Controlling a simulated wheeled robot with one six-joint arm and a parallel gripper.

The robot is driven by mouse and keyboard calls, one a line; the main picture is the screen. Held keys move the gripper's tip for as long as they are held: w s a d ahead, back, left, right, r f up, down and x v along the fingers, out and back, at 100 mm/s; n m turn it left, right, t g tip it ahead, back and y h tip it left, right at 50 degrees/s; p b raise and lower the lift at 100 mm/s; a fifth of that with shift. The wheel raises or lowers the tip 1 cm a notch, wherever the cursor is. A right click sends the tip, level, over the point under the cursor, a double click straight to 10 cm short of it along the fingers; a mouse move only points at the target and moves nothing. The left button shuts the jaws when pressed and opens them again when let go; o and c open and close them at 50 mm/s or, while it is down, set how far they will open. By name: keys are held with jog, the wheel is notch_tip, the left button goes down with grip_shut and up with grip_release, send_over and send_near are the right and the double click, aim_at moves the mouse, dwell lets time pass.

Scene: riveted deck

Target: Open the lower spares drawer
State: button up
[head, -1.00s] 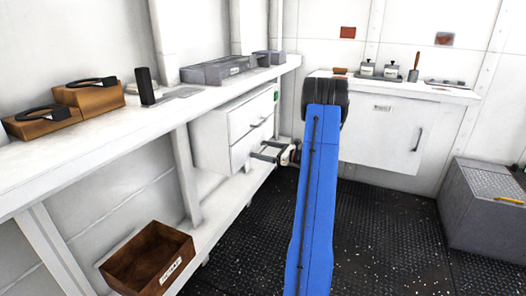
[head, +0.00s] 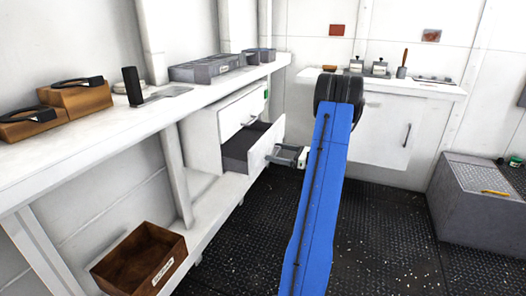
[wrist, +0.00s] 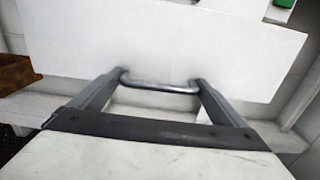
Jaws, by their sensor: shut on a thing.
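The lower spares drawer (head: 262,148) is white with a dark inside and stands well out from its cabinet under the bench. The upper drawer (head: 243,110) above it is closed. My gripper (head: 288,156) is at the lower drawer's front. In the wrist view my gripper (wrist: 160,86) has its two fingers at the ends of the metal bar handle (wrist: 160,85), shut on it. The lower drawer's white front (wrist: 150,40) fills much of the wrist view. The drawer's inside floor is mostly hidden in the head view.
The white bench (head: 120,130) carries wooden blocks (head: 75,97), a grey tray (head: 207,68) and a black upright block (head: 132,86). A brown bin (head: 140,262) sits on the lower shelf. A grey chest (head: 480,200) stands at the right. Dark deck floor (head: 390,240) lies clear between.

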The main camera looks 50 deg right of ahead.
jog(key=v, duration=0.8)
jog(key=shift+s, duration=0.25)
jog(key=shift+d, duration=0.15)
jog(key=o, duration=1.2)
jog(key=shift+c, duration=0.2)
jog(key=v, duration=1.7)
jog(key=shift+s, duration=0.2)
jog(key=shift+d+f, duration=0.1)
